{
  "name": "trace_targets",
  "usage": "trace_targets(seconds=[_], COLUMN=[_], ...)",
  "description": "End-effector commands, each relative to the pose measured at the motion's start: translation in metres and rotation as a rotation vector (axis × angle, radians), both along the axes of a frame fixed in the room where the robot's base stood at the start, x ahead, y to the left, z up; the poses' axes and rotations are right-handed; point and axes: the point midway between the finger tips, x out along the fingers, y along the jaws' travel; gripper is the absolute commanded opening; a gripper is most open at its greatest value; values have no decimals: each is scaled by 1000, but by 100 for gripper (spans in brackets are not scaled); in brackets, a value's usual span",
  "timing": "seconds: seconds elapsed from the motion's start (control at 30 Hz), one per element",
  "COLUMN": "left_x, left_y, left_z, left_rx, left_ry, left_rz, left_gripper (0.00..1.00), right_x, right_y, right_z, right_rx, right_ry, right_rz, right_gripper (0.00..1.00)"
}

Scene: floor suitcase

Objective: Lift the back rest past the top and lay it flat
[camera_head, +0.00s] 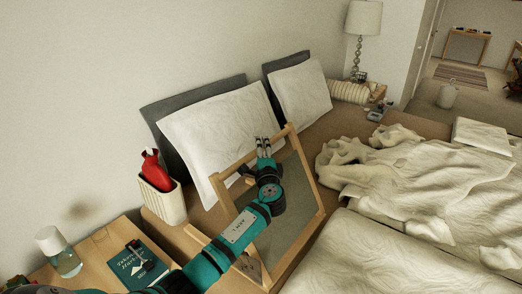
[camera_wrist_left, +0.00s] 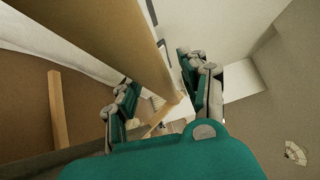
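The back rest (camera_head: 290,207) is a light wooden frame with a grey panel, standing tilted up on the bed. Its top rail (camera_head: 235,165) slopes across the picture beside the pillows. My left gripper (camera_head: 263,146) is at the middle of this top rail. In the left wrist view, the fingers of my left gripper (camera_wrist_left: 163,95) stand apart. A wooden part of the back rest (camera_wrist_left: 130,45) runs down between them; I cannot tell whether they touch it. My left arm hides part of the panel and the lower left of the frame. My right gripper is not in view.
White pillows (camera_head: 225,135) lean on the wall behind the back rest. Rumpled bedding (camera_head: 400,185) covers the right.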

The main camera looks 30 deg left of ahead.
Motion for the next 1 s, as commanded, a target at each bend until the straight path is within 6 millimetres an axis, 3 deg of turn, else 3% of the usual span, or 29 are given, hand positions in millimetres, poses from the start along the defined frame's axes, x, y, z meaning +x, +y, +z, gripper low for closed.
trace_targets(seconds=[0.03,0.33,0.73,1.0], left_x=[0,0,0,-5], left_y=[0,0,-8,-71], left_z=[0,-1,-1,18], left_rx=[0,0,19,198], left_ry=[0,1,3,-14], left_rz=[0,0,-3,-6], left_gripper=[37,0,0,0], right_x=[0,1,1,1], right_y=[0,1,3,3], right_z=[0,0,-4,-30], right_rx=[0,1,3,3], right_ry=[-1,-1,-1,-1], right_rz=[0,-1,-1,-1], right_gripper=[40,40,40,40])
